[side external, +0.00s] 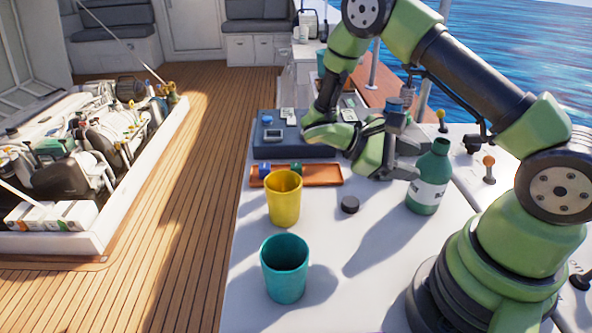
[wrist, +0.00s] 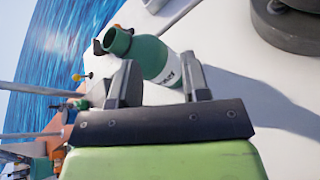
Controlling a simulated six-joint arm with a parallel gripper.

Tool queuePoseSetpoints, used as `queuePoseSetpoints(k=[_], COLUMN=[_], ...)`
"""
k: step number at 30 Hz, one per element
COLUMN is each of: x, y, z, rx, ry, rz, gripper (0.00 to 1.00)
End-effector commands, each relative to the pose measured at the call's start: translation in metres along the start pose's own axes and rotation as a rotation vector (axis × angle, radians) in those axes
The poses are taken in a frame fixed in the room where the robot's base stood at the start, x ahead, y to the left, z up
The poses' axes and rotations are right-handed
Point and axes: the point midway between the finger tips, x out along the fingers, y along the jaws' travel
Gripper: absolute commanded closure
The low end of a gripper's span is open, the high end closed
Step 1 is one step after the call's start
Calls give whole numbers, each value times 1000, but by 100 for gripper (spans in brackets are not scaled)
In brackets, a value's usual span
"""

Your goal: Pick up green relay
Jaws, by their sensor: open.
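The green relay (side external: 295,168) is a small dark green block in a shallow orange-brown tray (side external: 325,178) in the side view. It is partly hidden behind the rim of a yellow cup (side external: 284,204). A blue relay (side external: 265,170) sits to its left in the same tray. My gripper (side external: 410,160) is open and empty above the counter, to the right of the tray and apart from the relay. Its fingers point toward a green bottle (side external: 430,180). The wrist view shows the open fingers (wrist: 160,82) with the bottle (wrist: 158,62) beyond them, and no relay.
A teal cup (side external: 285,270) stands nearest the camera on the white counter. A black round cap (side external: 350,204) lies between the yellow cup and the bottle. A dark blue case (side external: 290,147) lies behind the tray. Levers (side external: 489,165) rise at the right.

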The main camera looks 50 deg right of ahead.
Motion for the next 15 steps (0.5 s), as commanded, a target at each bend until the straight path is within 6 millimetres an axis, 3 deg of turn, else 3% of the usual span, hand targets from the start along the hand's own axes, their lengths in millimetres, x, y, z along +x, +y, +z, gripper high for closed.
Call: queuePoseSetpoints(k=[5,8,12,15], x=[-26,-59,-113,-144], y=[-14,-7,32,70], z=[-31,-54,-78,-84], rx=[571,954,1431,1662], ry=[101,85,-58,-220], rz=[-497,-856,-1378,-1704], gripper=[57,57,57,57])
